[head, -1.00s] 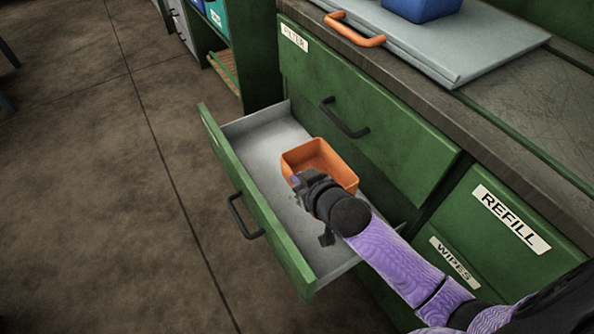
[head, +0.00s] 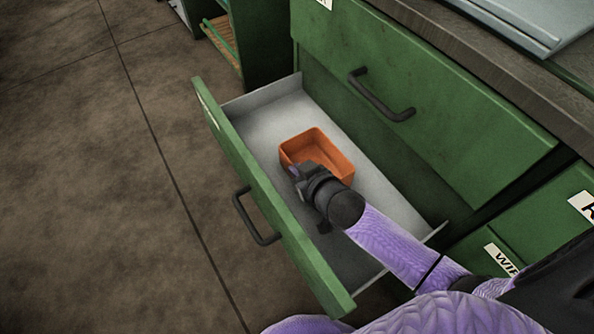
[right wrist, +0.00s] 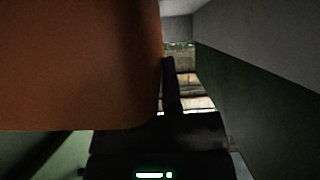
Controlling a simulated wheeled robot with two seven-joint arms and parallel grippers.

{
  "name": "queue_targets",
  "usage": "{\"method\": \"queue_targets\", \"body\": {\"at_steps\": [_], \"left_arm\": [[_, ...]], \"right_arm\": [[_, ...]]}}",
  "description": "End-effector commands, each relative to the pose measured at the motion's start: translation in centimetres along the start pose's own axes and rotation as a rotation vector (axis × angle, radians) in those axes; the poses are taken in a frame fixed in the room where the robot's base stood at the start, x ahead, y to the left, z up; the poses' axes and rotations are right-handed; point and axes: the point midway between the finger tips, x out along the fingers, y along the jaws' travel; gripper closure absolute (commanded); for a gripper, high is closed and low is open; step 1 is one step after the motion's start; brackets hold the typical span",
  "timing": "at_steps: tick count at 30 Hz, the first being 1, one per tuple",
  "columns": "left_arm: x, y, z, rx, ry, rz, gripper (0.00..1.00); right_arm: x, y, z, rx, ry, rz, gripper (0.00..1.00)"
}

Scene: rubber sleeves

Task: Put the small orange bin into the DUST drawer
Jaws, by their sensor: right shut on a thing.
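The small orange bin (head: 316,149) is inside the outline of an open green drawer with a pale interior (head: 262,130). It is upright and looks empty. My right gripper (head: 302,176) is shut on the bin's near wall, and my purple sleeved arm reaches in from the lower right. In the right wrist view the bin (right wrist: 75,65) fills the upper left beside the dark finger (right wrist: 172,88). I cannot tell whether the bin's underside touches the drawer floor. The label on the drawer front is too oblique to read. My left gripper is not in view.
A closed green drawer with a black handle (head: 382,95) sits above the open one. A worktop (head: 440,40) with a grey board (head: 520,18) lies over it. The open drawer's front panel (head: 270,205) and handle (head: 255,218) face the clear floor (head: 90,200).

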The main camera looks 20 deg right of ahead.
Motion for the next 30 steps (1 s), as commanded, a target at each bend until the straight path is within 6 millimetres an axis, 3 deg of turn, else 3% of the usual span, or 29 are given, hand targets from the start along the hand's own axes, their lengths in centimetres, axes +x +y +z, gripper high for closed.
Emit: {"method": "queue_targets", "body": {"at_steps": [4, 9, 10, 20, 23, 30], "left_arm": [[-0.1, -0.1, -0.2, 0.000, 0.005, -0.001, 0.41], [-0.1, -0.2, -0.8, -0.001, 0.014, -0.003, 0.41], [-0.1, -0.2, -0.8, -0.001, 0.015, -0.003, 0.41], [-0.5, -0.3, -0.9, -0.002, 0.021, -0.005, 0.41], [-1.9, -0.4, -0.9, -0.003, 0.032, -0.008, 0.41], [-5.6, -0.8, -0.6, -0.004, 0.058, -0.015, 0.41]], "right_arm": [[0.0, 0.0, 0.0, 0.000, -0.002, 0.001, 1.00], [-0.1, 0.0, 0.0, 0.000, -0.001, 0.000, 0.63], [-0.1, 0.0, 0.0, 0.000, -0.001, 0.000, 0.60], [-0.6, 0.0, -0.3, 0.000, 0.000, 0.000, 0.60], [-2.4, 0.0, -0.7, 0.001, 0.002, 0.000, 0.60], [-8.9, 0.0, -0.9, 0.001, 0.002, 0.001, 0.60]]}}
